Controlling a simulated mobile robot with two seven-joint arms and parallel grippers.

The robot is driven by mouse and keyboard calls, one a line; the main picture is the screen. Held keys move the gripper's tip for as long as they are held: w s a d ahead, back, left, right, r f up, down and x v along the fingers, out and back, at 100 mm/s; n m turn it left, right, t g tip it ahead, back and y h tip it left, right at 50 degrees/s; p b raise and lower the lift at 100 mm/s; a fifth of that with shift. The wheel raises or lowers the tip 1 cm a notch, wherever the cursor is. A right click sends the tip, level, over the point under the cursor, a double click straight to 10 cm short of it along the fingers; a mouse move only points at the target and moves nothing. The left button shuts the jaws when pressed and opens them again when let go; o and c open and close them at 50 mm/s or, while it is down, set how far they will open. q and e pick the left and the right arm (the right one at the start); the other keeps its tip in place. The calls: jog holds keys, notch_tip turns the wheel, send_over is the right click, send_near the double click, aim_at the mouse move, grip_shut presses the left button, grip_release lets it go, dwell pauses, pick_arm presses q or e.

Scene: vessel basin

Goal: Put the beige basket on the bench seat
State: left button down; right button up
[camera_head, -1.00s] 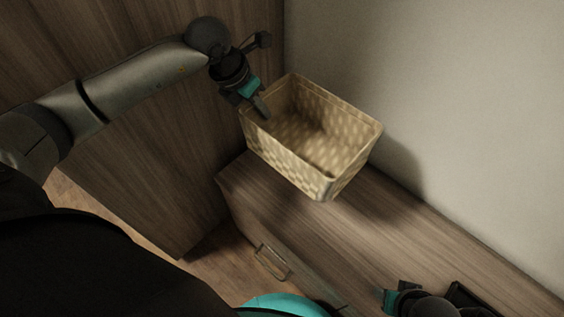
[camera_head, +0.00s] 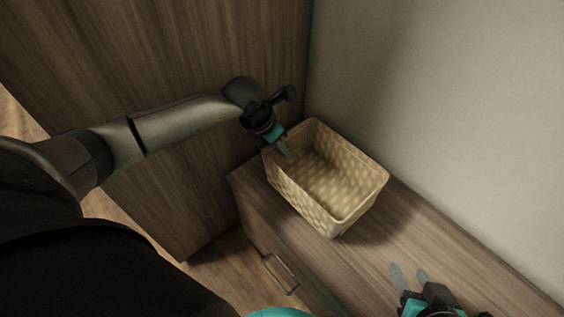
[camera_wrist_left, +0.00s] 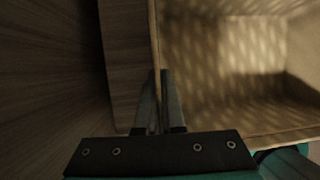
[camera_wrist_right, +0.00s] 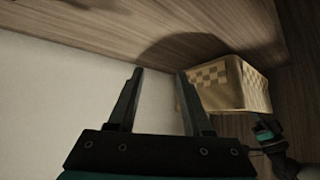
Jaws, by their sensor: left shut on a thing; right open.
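The beige woven basket (camera_head: 318,198) is upright over the wooden bench seat (camera_head: 385,250), near the wall. I cannot tell from the head view whether its bottom touches the seat. My left gripper (camera_head: 284,150) is shut on the basket's left rim. The left wrist view shows its fingers (camera_wrist_left: 160,100) on both sides of the basket wall (camera_wrist_left: 155,45). My right gripper (camera_head: 408,276) is open and empty over the seat, right of the basket. The basket also shows in the right wrist view (camera_wrist_right: 225,88), beyond the open right fingers (camera_wrist_right: 160,90). The basket looks empty.
A tall wooden panel (camera_head: 190,60) stands to the left of the basket, and a pale wall (camera_head: 450,110) runs behind the seat. A metal handle (camera_head: 281,273) is on the bench front. The seat right of the basket is bare apart from my right gripper.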

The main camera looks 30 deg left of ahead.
aim_at(282, 161)
pick_arm(q)
jog(key=shift+f, duration=0.45)
jog(key=shift+f+b, duration=0.75)
jog(key=shift+f, duration=1)
jog(key=shift+f+b, duration=0.25)
jog(key=shift+b, duration=0.1)
pick_arm(e)
jog(key=shift+w+a+r+t+y, duration=0.3)
jog(key=shift+a+t+y, duration=0.15)
jog(key=shift+a+t, duration=0.3)
jog(key=shift+w+a+r+t+y, duration=0.15)
jog(key=shift+w+a+t+y, duration=0.2)
jog(key=shift+a+t, duration=0.4)
jog(key=shift+w+a+r+t+y, duration=0.25)
jog(key=shift+a+t+y, duration=0.3)
jog(key=shift+a, duration=0.25)
pick_arm(q)
jog(key=c, duration=1)
grip_release()
jog(key=shift+c, duration=0.2)
pick_arm(e)
jog(key=shift+s, duration=0.1)
